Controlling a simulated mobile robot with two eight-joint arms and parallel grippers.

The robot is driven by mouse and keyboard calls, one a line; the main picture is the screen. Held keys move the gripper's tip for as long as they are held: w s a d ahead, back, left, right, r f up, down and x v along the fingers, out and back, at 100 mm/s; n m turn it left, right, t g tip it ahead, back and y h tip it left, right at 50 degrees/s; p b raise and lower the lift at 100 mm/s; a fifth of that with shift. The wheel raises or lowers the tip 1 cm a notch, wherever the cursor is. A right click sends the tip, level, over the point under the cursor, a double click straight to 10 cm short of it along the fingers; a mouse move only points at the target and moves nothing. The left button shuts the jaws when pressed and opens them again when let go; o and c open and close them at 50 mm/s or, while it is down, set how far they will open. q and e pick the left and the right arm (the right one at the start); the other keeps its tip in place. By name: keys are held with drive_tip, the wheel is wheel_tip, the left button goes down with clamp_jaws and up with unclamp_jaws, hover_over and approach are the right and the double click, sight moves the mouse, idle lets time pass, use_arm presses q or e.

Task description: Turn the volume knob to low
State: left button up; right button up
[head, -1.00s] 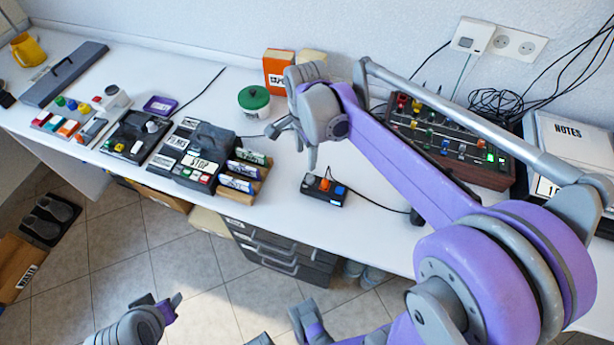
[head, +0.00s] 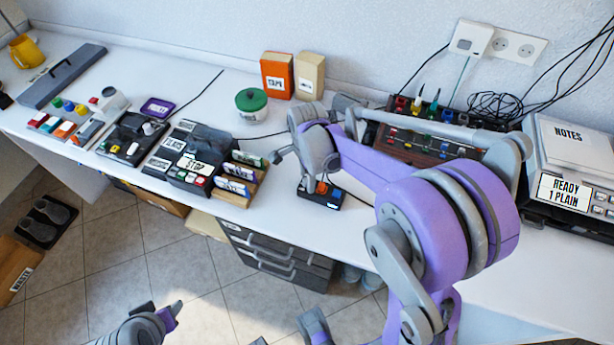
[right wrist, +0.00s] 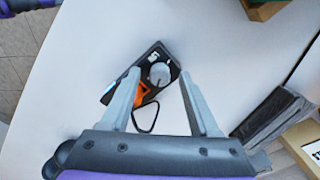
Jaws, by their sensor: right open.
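A small dark control box (head: 332,198) with an orange and a blue part stands near the table's front edge, partly hidden behind my right gripper (head: 292,170) in the head view. In the right wrist view the box (right wrist: 150,56) lies ahead between the fingers. Its round grey knob (right wrist: 159,72) carries a dark mark; its small label is unreadable. My right gripper (right wrist: 159,77) is open, one finger on each side of the knob, and I cannot tell whether they touch it. My left gripper (head: 160,312) is low at the bottom left, its jaws unclear.
A green-lidded tub (head: 252,104) and an orange box (head: 277,75) stand behind. A card rack (head: 240,190) is left of the control box. A mixer panel (head: 430,145) stands to the right, partly behind my arm. Bare table lies left of the control box.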

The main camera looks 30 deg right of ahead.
clamp_jaws()
idle(0.3)
drive_tip(key=shift+n, duration=0.3)
